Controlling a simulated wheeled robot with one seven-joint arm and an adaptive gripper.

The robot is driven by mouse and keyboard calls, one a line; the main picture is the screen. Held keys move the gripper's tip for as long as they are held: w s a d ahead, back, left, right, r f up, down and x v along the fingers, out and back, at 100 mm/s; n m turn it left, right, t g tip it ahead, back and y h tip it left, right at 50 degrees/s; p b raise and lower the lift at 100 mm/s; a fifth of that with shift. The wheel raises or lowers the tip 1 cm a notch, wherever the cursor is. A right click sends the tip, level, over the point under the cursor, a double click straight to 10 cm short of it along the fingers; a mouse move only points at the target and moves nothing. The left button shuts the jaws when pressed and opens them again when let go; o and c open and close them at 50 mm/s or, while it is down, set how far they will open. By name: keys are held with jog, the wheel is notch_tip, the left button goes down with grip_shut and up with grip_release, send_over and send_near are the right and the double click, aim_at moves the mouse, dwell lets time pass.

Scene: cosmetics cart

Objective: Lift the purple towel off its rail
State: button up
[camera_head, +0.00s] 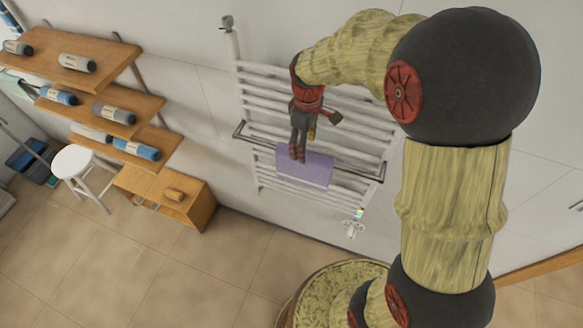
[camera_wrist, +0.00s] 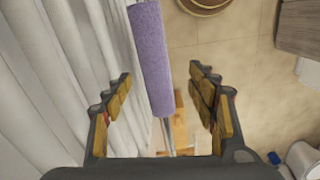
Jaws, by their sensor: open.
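The purple towel (camera_head: 306,168) hangs over a dark rail (camera_head: 368,176) on the front of a white towel radiator. In the wrist view the towel (camera_wrist: 150,60) runs down the picture from the top edge, and its lower end lies between my fingers. My gripper (camera_head: 298,152) is at the towel's left end in the head view. In the wrist view my gripper (camera_wrist: 165,105) is open, with one finger on each side of the towel and a gap on both sides. The finger on the left is close to the radiator bars.
The white radiator (camera_head: 262,88) is fixed to the wall behind the towel. Wooden shelves (camera_head: 75,75) with several rolled towels hang at the left. A white stool (camera_head: 75,160) and a low wooden cabinet (camera_head: 180,205) stand below them. The floor (camera_head: 110,260) in front is mostly clear.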

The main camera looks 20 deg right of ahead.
aim_at(304, 167)
jog(key=shift+w+n, duration=0.15)
jog(key=shift+n, duration=0.55)
jog(key=shift+f, duration=0.25)
notch_tip(304, 167, down, 7)
jog(key=shift+d+r, duration=0.1)
jog(key=f, duration=0.4)
jog(key=shift+w+d+f+p, duration=0.2)
jog(key=shift+w+f+p, duration=0.1)
jog(key=shift+p, duration=0.1)
jog(key=shift+c, duration=1)
jog(key=c, duration=1.3)
jog(key=shift+r, duration=0.15)
